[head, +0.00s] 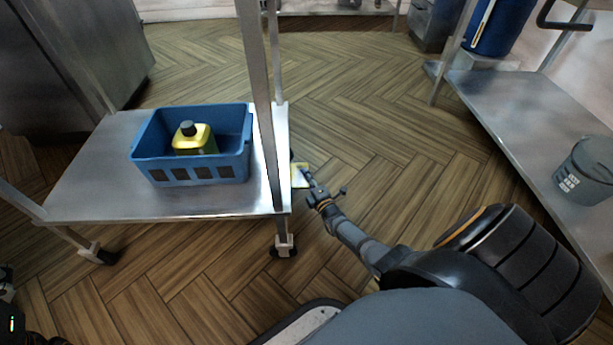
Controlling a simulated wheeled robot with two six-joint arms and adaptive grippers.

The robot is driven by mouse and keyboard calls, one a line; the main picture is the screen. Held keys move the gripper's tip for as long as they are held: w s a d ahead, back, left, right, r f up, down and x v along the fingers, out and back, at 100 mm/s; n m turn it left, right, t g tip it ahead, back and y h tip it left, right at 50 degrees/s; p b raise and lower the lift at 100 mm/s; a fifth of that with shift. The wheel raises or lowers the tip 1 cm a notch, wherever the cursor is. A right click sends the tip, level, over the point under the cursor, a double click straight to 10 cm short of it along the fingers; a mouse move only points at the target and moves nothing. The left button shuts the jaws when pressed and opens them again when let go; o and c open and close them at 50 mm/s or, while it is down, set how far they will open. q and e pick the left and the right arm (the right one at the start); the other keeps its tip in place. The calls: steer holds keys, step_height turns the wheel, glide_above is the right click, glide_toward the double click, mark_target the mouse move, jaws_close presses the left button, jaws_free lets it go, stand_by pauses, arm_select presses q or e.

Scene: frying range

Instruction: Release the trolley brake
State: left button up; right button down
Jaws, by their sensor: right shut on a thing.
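The steel trolley (85,180) stands at the left, with upright posts and a flat lower shelf. Its near right caster (284,247) rests on the floor below the shelf corner. The fingertips are small in the picture, and the exact grip is hard to see. My left gripper cannot be made out.
A blue crate (172,176) with a yellow bottle (194,144) stands on the trolley shelf. A steel shelf (500,105) at the right holds a grey bucket (588,170). A steel cabinet (65,75) stands behind left. The wood floor (370,115) between trolley and right shelf is clear.

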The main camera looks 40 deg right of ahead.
steer(key=c, duration=1.4)
jaws_free()
steer(key=shift+s, duration=0.1)
steer(key=s+a, duration=0.2)
steer(key=s, duration=0.9)
steer(key=shift+s, duration=0.35)
steer(key=shift+d, duration=0.1)
